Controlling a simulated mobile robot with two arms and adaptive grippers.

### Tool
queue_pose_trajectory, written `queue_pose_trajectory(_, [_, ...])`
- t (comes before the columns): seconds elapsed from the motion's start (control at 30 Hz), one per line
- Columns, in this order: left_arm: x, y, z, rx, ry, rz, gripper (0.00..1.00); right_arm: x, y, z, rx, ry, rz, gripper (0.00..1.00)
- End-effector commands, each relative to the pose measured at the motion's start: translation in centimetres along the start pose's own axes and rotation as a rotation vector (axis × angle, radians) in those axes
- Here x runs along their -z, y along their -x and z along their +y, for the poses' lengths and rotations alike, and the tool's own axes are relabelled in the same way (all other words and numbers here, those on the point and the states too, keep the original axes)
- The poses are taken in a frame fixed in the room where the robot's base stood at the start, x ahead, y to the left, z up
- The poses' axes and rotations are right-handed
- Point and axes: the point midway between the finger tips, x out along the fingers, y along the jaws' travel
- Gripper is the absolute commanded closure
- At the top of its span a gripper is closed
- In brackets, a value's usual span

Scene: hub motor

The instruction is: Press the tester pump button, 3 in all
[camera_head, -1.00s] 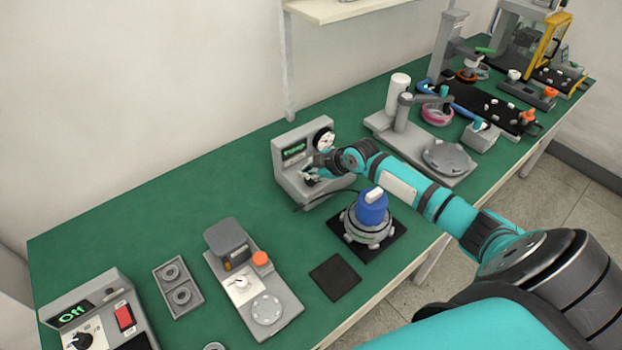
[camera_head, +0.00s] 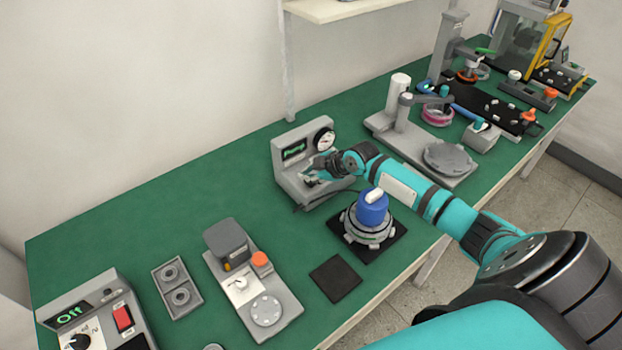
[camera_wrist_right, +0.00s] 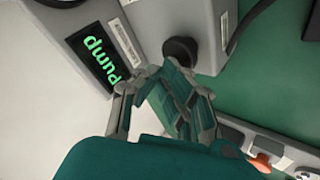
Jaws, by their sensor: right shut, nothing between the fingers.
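The tester (camera_head: 290,172) is a grey box with a dark display (camera_head: 294,151) and a round white gauge (camera_head: 324,139), at the middle of the green table. In the right wrist view the display (camera_wrist_right: 97,57) reads "Pump" in green letters. A black round button (camera_wrist_right: 181,50) shows there on the tester's grey face, just beyond the fingertips. My right gripper (camera_head: 312,175) is at the tester's front and is shut and empty; its fingers also show in the right wrist view (camera_wrist_right: 165,95). I cannot tell whether it touches the button. My left gripper is out of view.
A blue-topped hub motor (camera_head: 370,215) stands on a black mat in front of the tester, beneath my right arm. A grey fixture with an orange knob (camera_head: 259,260) and a control box reading "Off" (camera_head: 70,318) stand at left.

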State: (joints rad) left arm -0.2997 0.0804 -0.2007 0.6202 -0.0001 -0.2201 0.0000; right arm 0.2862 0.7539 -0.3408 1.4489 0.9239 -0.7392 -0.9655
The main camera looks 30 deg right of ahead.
Motion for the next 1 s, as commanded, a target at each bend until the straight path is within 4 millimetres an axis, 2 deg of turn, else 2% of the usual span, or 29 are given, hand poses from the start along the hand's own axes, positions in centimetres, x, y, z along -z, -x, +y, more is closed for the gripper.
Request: queue_pose_trajectory(1.0, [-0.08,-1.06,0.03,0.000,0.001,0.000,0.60,-0.76,-0.93,-0.74,0.002,0.000,-0.002,1.00])
